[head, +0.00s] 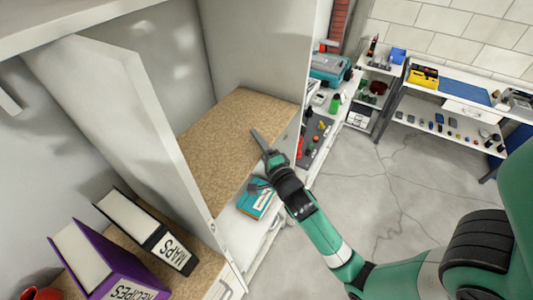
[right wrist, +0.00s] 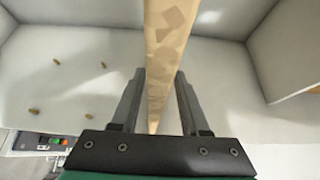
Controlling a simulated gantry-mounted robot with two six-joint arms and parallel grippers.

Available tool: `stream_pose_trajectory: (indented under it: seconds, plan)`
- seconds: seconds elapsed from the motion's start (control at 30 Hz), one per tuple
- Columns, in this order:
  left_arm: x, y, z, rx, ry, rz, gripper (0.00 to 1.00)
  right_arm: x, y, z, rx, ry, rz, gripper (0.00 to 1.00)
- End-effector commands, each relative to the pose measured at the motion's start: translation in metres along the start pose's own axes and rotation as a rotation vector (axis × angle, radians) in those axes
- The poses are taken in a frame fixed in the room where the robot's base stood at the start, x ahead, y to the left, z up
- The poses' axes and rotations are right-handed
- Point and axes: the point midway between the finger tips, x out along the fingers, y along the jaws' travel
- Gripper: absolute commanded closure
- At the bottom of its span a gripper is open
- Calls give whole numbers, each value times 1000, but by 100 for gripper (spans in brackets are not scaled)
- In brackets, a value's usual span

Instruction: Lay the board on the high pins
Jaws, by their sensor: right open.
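The board (head: 225,140) is a brown, speckled chipboard panel. It lies roughly level inside the white cabinet in the head view. In the right wrist view the board (right wrist: 163,60) appears edge-on between the two open fingers of my right gripper (right wrist: 159,78), with gaps visible near the fingertips. Several small brown pins (right wrist: 57,62) show on the pale wall left of the board. My left gripper is not in view.
A white upright panel (head: 125,125) stands left of the board. Beyond it are a MAPS binder (head: 150,232) and a purple RECIPES binder (head: 100,272). A teal box (head: 255,199) sits below the board. Open floor (head: 385,185) lies to the right.

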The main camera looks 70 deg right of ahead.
Motion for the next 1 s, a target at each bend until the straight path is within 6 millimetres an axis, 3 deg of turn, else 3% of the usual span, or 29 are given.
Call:
stream_pose_trajectory:
  seconds: [0.3,0.43,0.6,1.0]
  plan:
    - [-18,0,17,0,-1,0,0,-77,5,1,0,-3,1,55]
    - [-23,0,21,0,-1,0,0,-98,4,1,0,-1,1,55]
    - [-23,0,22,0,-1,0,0,-108,1,0,0,2,0,55]
    - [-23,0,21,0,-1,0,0,-108,1,0,1,2,0,55]
